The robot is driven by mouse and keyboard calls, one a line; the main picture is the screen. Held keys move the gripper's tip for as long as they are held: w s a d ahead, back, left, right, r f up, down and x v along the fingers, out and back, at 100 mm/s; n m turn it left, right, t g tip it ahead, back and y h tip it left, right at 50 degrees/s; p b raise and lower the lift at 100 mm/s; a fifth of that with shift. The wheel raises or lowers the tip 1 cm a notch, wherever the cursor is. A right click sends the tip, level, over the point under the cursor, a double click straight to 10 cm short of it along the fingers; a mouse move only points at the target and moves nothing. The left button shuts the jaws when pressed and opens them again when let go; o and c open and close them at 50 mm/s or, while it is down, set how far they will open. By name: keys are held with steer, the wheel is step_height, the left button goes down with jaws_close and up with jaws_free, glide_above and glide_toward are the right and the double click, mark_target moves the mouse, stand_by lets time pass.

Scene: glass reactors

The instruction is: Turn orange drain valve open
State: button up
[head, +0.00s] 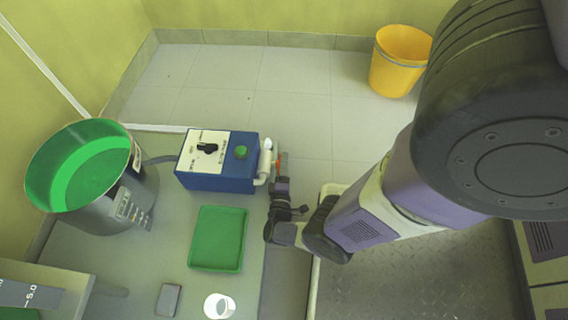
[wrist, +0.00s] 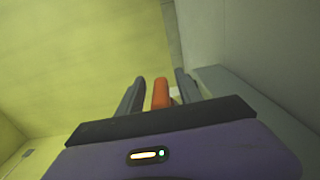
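The orange drain valve handle (head: 279,160) shows as a small orange strip beside a white pipe (head: 265,160) on the right side of the blue box (head: 217,178). My gripper (head: 281,180) is right at it, reaching in from below in the head view. In the wrist view the orange handle (wrist: 161,94) stands between the two grey fingers of my gripper (wrist: 160,78). A narrow gap shows on each side of the handle, so the fingers are open around it. The valve body is mostly hidden.
A steel vessel with a green inside (head: 60,200) stands left of the blue box. A green tray (head: 217,240), a white cup (head: 219,306) and a grey block (head: 168,299) are on the grey bench. A yellow bucket (head: 398,68) stands on the floor at the back.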

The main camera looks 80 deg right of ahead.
steer(key=shift+w, duration=0.1)
steer(key=shift+a, duration=0.6)
steer(key=a, duration=0.6)
steer(key=shift+s+a+p, duration=0.3)
steer(key=shift+s, duration=0.05)
